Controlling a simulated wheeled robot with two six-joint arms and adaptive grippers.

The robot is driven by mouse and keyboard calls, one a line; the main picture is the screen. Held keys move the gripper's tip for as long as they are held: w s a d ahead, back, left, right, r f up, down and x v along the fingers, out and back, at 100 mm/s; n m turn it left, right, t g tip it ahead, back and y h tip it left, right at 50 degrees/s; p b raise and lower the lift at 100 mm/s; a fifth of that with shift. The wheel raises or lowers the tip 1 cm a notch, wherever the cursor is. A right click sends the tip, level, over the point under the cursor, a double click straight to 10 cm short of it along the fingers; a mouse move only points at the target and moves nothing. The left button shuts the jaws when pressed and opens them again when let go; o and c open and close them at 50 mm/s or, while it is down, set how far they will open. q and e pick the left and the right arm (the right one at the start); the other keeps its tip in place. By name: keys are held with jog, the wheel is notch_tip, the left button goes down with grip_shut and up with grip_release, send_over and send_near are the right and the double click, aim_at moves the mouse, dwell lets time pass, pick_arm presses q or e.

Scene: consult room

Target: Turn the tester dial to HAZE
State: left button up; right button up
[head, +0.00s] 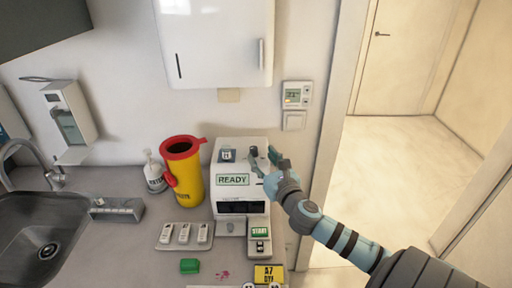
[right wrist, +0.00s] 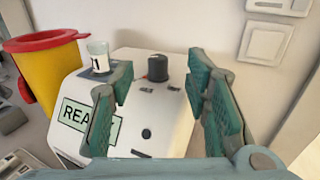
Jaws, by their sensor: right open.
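My right gripper (head: 265,155) is above the tester's top right. In the right wrist view the open gripper (right wrist: 158,90) has one finger on each side of the dial in the picture, with gaps showing. It holds nothing. My left gripper is not in view.
A small vial (right wrist: 98,54) stands on the tester beside the dial. Left of the tester are a yellow sharps bin (head: 191,180) with red lid, a pump bottle (head: 154,173) and a tray (head: 165,243) of cassettes. A START box (head: 259,247) sits in front. A wall cabinet (head: 215,45) hangs above.

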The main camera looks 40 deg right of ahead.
aim_at(254, 148)
jog(key=x, duration=0.6)
jog(key=shift+w+a+f, duration=0.15)
jog(key=shift+w+f, duration=0.1)
jog(key=shift+f, duration=0.1)
jog(key=shift+w, duration=0.2)
jog(key=shift+s+r, duration=0.25)
jog(key=shift+w+f, duration=0.15)
jog(key=shift+w, duration=0.1)
jog(key=c, duration=0.7)
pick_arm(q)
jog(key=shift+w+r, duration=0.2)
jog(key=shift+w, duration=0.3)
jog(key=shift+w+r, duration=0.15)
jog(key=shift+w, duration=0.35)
pick_arm(e)
grip_shut()
